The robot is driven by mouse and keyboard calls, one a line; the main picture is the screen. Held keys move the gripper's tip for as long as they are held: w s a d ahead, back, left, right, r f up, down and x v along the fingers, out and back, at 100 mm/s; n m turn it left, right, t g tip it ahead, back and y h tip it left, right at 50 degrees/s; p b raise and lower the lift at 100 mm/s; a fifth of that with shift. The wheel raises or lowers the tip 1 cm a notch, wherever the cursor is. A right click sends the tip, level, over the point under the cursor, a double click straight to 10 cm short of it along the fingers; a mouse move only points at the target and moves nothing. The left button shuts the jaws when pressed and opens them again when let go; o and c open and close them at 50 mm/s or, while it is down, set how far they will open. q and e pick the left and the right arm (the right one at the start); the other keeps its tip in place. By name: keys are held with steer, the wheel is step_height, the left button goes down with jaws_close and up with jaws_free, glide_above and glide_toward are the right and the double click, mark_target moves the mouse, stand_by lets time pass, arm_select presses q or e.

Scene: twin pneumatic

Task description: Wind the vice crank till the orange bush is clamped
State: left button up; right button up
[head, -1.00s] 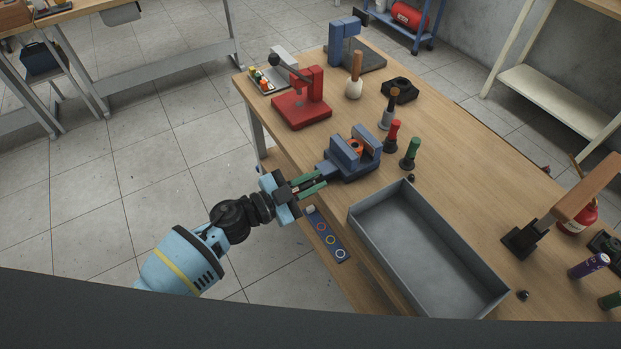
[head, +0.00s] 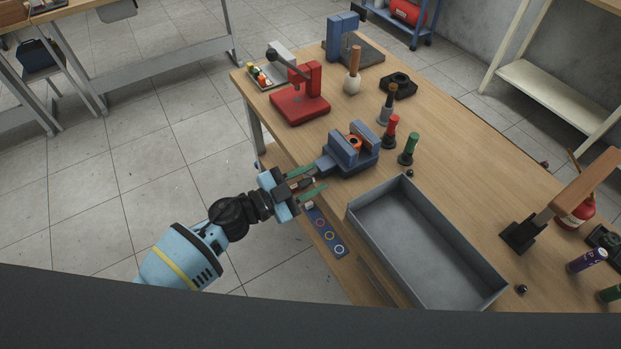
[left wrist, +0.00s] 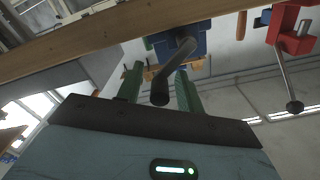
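The blue vice (head: 343,158) stands at the near left edge of the bench. The orange bush (head: 354,141) sits between its jaws; I cannot tell whether both jaws touch it. The vice crank sticks out over the bench edge towards my left gripper. In the left wrist view the crank (left wrist: 174,67) ends in a dark handle (left wrist: 159,92) lying between the fingers. My left gripper (head: 307,182) has its green fingers apart, one on each side of the handle, with gaps visible in the left wrist view (left wrist: 157,88). My right gripper is out of view.
A red press (head: 301,98) stands behind the vice, and its lever hangs at the right of the left wrist view. A grey tray (head: 378,252) lies nearer on the bench. Several handled tools, including a green one (head: 409,148), stand behind the vice.

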arm_select(q)
steer(key=v, duration=0.7)
steer(key=shift+s+a, duration=0.25)
steer(key=shift+a, duration=0.05)
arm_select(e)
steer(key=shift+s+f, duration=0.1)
